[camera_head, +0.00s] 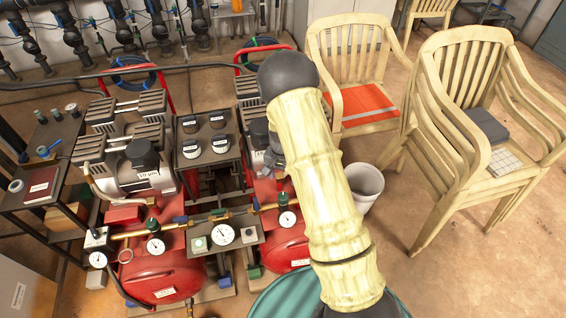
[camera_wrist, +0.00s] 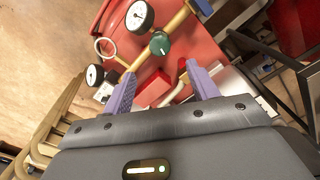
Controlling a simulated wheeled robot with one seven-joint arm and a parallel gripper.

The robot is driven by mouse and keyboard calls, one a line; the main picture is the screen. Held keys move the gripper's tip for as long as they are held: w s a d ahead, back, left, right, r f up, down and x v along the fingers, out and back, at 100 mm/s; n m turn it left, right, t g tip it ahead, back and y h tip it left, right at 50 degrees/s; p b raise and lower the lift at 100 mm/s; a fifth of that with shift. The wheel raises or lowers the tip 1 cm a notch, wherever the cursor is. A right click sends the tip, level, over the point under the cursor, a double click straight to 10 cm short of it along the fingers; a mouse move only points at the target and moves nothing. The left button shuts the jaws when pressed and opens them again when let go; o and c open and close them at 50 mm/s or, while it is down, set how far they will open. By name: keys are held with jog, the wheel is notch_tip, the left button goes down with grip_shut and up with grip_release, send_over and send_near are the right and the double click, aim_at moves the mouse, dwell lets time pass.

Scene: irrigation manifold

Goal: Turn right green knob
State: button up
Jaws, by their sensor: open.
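A round dark green knob (camera_wrist: 159,43) with a pale mark shows in the wrist view, on a brass pipe in front of a red tank (camera_wrist: 125,45). My gripper (camera_wrist: 161,69) has two purple fingers spread apart with nothing between them. The knob lies just beyond the fingertips, roughly between them, with a visible gap. A pale green knob (camera_head: 199,245) sits on a small panel left of a gauge (camera_head: 222,235).
Gauges (camera_wrist: 140,15) and (camera_wrist: 95,75) stand close to the knob in the wrist view, as does a brass ring (camera_wrist: 105,46). In the head view, wooden chairs (camera_head: 440,130) and a white bucket (camera_head: 366,184) stand right of my arm. Open floor lies at lower right.

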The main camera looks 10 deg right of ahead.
notch_tip(320, 180, up, 6)
jog(key=shift+r, duration=0.2)
dwell(0.4)
jog(key=shift+r, duration=0.1)
jog(key=s+r+n+t, duration=0.1)
jog(key=s+r+n, duration=0.2)
jog(key=s+r, duration=0.55)
jog(key=s+r+n+t, duration=0.2)
jog(key=s+r+n, duration=0.3)
jog(key=s, duration=0.7)
notch_tip(320, 180, up, 14)
jog(key=m+p, duration=0.1)
jog(key=p, duration=1.1)
jog(key=shift+f+p, duration=0.15)
jog(key=shift+p, duration=0.2)
jog(key=shift+d, duration=0.15)
